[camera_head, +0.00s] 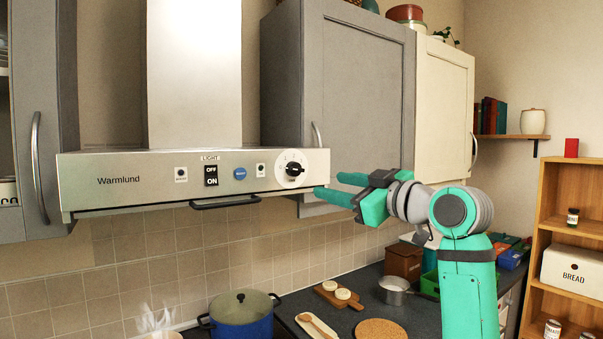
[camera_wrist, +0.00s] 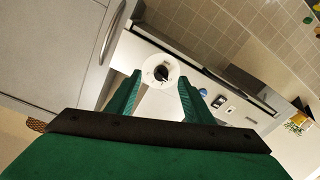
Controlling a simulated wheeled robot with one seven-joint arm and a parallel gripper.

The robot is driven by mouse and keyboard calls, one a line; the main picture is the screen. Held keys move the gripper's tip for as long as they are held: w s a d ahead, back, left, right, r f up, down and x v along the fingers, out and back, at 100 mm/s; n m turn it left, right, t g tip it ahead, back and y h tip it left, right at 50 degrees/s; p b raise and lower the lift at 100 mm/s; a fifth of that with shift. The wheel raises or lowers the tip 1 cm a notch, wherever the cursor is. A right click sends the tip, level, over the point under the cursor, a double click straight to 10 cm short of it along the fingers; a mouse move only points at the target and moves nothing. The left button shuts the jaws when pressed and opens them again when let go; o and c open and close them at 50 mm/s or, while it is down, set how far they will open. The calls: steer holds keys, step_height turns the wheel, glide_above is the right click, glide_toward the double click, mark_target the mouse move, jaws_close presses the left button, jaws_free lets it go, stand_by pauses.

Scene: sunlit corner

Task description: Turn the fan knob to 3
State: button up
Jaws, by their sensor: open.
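The fan knob (camera_head: 294,169) is a black dial on a white round scale at the right end of the range hood's front panel (camera_head: 130,170). It also shows in the wrist view (camera_wrist: 162,73), ahead of and between my fingers. The scale's numbers are too small to read. My gripper (camera_head: 327,187), with green fingers, is open and empty, just right of the knob in the head view and apart from it. In the wrist view, the gripper's two fingertips (camera_wrist: 160,76) stand either side of the knob's line of sight.
The panel also holds a light switch (camera_head: 211,175), a blue round button (camera_head: 240,174) and small outlets. Grey cabinets (camera_head: 360,85) hang right of the hood. A blue pot (camera_head: 240,318) stands below. A handle bar (camera_head: 225,202) sticks out under the panel.

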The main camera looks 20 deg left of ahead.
mark_target(300, 171)
steer(key=shift+n, duration=0.4)
steer(key=w+a, duration=0.1)
steer(key=a, duration=0.2)
steer(key=w+a+r, duration=0.1)
steer(key=w+a, duration=0.1)
steer(key=a, duration=0.1)
steer(key=w+a+r, duration=0.1)
steer(key=a, duration=0.2)
steer(key=shift+w+a+r, duration=0.2)
steer(key=shift+w+r, duration=0.05)
steer(key=shift+w, duration=0.1)
steer(key=c, duration=1)
